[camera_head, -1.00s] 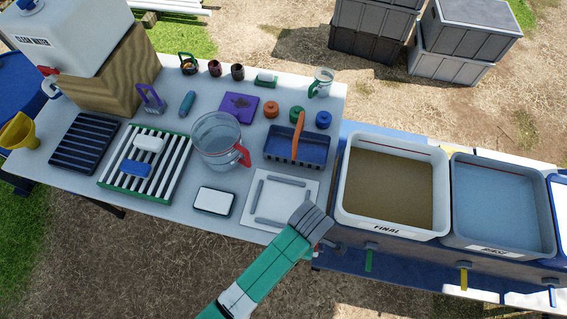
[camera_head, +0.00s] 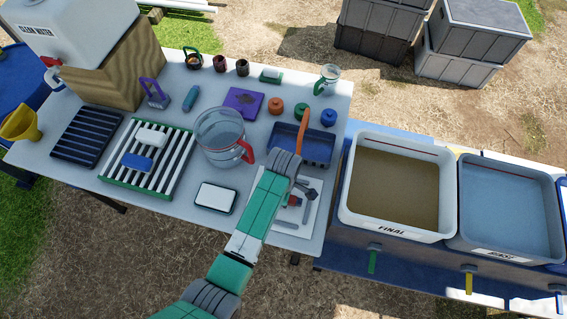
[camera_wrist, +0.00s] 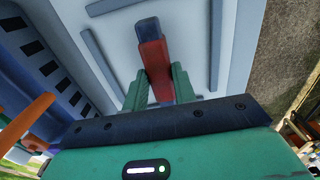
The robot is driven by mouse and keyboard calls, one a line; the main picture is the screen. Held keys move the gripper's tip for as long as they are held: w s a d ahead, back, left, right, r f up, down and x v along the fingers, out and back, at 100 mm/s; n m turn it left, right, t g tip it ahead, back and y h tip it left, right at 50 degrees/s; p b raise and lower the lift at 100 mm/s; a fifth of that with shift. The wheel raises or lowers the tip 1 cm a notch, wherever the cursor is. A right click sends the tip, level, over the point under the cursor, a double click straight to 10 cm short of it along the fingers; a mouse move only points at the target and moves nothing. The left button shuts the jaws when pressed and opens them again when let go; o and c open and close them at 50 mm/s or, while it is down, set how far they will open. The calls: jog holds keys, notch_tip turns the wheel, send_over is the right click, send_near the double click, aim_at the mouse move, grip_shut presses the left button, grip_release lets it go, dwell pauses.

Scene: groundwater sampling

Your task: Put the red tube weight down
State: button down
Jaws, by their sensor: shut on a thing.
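The red tube weight (camera_wrist: 153,57) has a dark blue end. It shows between the two green fingers of my gripper (camera_wrist: 158,84) in the wrist view. The gripper is shut on it. A small red part of the weight (camera_head: 294,201) also shows in the head view, beside my wrist. Both are over the white board (camera_head: 287,227) with grey bars laid out as a square outline. In the wrist view the weight is over the bare inside of that outline on the board (camera_wrist: 205,60). I cannot tell whether it touches the board.
A blue basket (camera_head: 319,148) with an orange handle stands just behind the board. A clear jug (camera_head: 217,132) with a red handle and a white pad (camera_head: 215,197) are to the left. The bin marked FINAL (camera_head: 397,228) is close on the right.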

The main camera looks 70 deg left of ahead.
jog(key=shift+f, duration=0.2)
jog(key=shift+f, duration=0.1)
jog(key=c, duration=1.1)
grip_release()
notch_tip(320, 180, up, 12)
jog(key=shift+r+p, duration=0.1)
jog(key=shift+p, duration=1)
jog(key=shift+w+r, duration=0.1)
